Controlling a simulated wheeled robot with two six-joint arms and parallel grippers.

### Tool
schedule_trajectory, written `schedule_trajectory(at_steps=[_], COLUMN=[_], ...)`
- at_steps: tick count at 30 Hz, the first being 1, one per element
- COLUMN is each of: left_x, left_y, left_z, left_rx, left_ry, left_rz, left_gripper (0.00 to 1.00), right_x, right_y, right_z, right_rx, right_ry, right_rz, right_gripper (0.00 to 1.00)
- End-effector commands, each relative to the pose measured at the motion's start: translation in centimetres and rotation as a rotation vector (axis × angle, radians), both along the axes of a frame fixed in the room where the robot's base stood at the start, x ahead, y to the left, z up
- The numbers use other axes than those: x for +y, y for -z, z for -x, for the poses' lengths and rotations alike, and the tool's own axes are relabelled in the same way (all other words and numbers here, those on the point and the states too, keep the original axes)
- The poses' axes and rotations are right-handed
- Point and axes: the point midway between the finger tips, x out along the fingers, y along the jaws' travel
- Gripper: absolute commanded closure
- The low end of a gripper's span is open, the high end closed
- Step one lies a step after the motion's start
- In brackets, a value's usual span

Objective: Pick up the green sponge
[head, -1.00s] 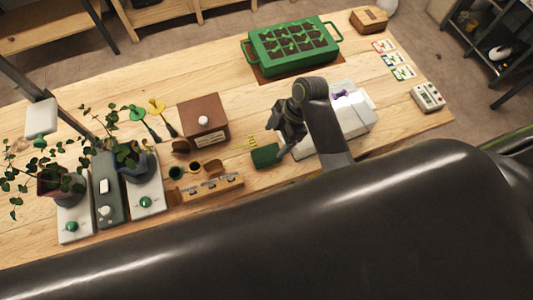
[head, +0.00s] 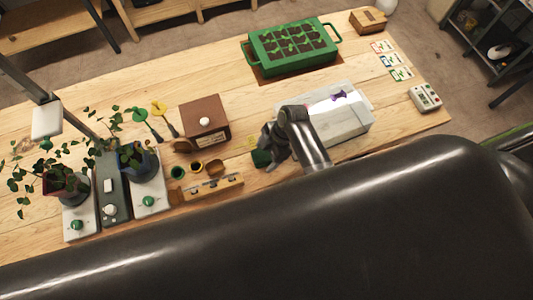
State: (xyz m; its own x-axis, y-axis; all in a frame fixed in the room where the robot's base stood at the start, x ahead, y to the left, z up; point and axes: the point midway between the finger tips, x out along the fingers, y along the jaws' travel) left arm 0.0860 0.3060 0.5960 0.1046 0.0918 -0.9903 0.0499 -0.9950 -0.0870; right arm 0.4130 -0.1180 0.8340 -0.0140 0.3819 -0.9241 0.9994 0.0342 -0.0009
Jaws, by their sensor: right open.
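The green sponge (head: 260,159) lies on the wooden table in the head view, just right of the row of small pots. My right gripper (head: 268,148) is open and over the sponge, hiding part of it. I cannot tell whether its fingers touch the sponge. My left gripper is not in view.
A wooden rack with clips (head: 212,187) and a brown box (head: 206,122) stand left of the sponge. A white bin (head: 345,126) stands close on the right. Potted plants on scales are at far left, and a green seedling tray (head: 258,57) is at the back.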

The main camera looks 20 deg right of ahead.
Motion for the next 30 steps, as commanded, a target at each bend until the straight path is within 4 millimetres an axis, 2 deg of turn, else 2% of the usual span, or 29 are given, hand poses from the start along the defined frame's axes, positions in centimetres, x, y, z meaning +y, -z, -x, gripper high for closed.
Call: schedule_trajectory(at_steps=[17,27,30], left_x=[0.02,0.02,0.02], left_y=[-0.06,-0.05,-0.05], left_z=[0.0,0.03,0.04], left_rx=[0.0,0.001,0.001], left_ry=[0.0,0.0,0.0], left_rz=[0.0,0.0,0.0], left_gripper=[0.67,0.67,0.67], right_x=[-0.01,-0.01,-0.01], right_y=[0.3,0.29,0.29], right_z=[-0.05,-0.03,-0.03], right_rx=[-0.001,-0.001,-0.001], right_ry=[0.0,0.0,0.0], right_rz=[0.0,0.0,0.0], right_gripper=[0.26,0.7,0.75])
